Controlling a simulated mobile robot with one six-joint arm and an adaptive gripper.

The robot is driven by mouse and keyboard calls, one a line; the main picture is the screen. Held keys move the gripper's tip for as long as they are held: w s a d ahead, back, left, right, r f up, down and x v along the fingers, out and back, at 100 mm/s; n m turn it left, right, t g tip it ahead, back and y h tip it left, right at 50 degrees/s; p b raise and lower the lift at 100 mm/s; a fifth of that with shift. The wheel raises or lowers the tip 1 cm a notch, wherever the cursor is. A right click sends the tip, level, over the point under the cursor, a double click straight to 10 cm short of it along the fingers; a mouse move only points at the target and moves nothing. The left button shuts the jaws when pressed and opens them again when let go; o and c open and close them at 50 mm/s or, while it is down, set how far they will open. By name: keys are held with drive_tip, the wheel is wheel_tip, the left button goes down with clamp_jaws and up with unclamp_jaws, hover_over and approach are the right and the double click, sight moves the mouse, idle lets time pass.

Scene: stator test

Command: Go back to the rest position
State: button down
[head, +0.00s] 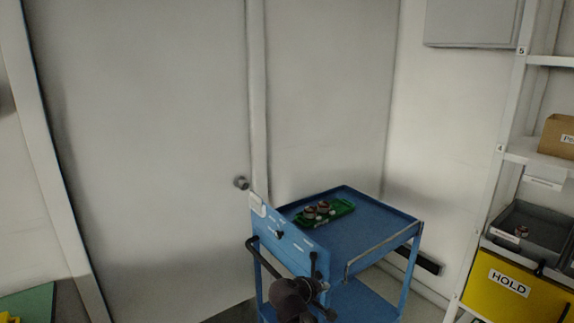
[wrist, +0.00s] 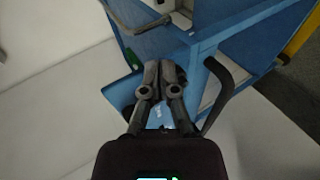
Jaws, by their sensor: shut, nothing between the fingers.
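My gripper (head: 320,287) shows at the bottom of the head view, in front of the blue cart (head: 378,222). In the wrist view, the fingers of my gripper (wrist: 166,68) are together and hold nothing. They point toward the blue cart (wrist: 200,30), and I cannot tell how far they are from it. A green tray (head: 341,207) with several brown and metallic parts (head: 317,210) lies on the cart top, beyond my gripper. No rest position is marked in either view.
The cart has a dark handle (head: 262,250) on its left and a metal rail (head: 380,250) on its right. A shelf rack at the right holds a yellow HOLD bin (head: 520,297) and a grey bin (head: 535,222). A closed door (head: 150,150) stands behind on the left.

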drive_tip(key=s+d+f+m+g+y+p, duration=0.1)
drive_tip(key=s+d+m+g+y+p, duration=0.2)
drive_tip(key=s, duration=0.3)
drive_tip(key=s+d+m+g+y+p, duration=0.3)
drive_tip(key=s+m+g+y, duration=0.1)
drive_tip(key=s+g+y, duration=0.1)
drive_tip(key=shift+s+d+f+m+g+p, duration=0.3)
drive_tip(key=shift+s+f+p, duration=0.1)
drive_tip(key=shift+s, duration=0.35)
